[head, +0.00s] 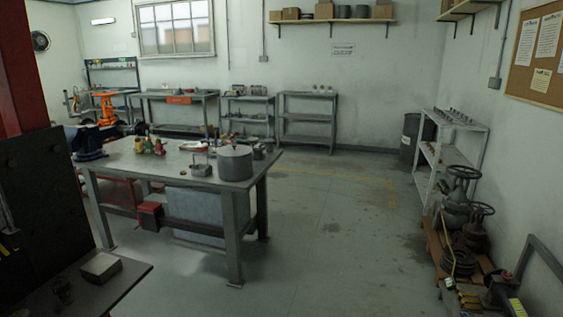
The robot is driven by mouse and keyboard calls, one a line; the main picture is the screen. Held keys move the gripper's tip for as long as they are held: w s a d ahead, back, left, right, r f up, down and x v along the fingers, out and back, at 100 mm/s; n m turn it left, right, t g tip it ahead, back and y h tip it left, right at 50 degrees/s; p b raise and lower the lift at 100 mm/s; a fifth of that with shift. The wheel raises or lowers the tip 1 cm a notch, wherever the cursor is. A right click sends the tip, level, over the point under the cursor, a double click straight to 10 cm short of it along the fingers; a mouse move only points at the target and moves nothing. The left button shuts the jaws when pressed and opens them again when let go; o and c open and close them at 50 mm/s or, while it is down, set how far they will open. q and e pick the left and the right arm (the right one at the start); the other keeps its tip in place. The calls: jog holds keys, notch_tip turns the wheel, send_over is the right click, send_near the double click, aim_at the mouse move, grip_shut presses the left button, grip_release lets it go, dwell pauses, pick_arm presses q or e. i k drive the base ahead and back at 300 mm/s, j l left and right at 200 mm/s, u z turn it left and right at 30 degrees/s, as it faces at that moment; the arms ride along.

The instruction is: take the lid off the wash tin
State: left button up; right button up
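A grey round tin (235,165), likely the wash tin, stands upright near the right end of the metal workbench (205,185). Its top looks flat and closed, but the lid's edge is too small to tell apart from the body. Neither of my grippers is in view.
A blue vise (90,142) sits at the bench's left end. Gate valves (457,205) stand by the right wall. The floor (330,220) right of the bench is clear.

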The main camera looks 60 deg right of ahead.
aim_at(234, 150)
jog(key=z, duration=1.55)
jog(key=i+z, duration=0.3)
jog(key=i, duration=0.25)
jog(key=i+z, duration=0.35)
jog(key=i, duration=0.2)
jog(key=i+u, duration=0.2)
jog(key=i, duration=0.4)
jog(key=i+l+u, duration=0.25)
jog(key=i, duration=0.3)
jog(key=i+l+u, duration=0.2)
jog(key=i, duration=0.4)
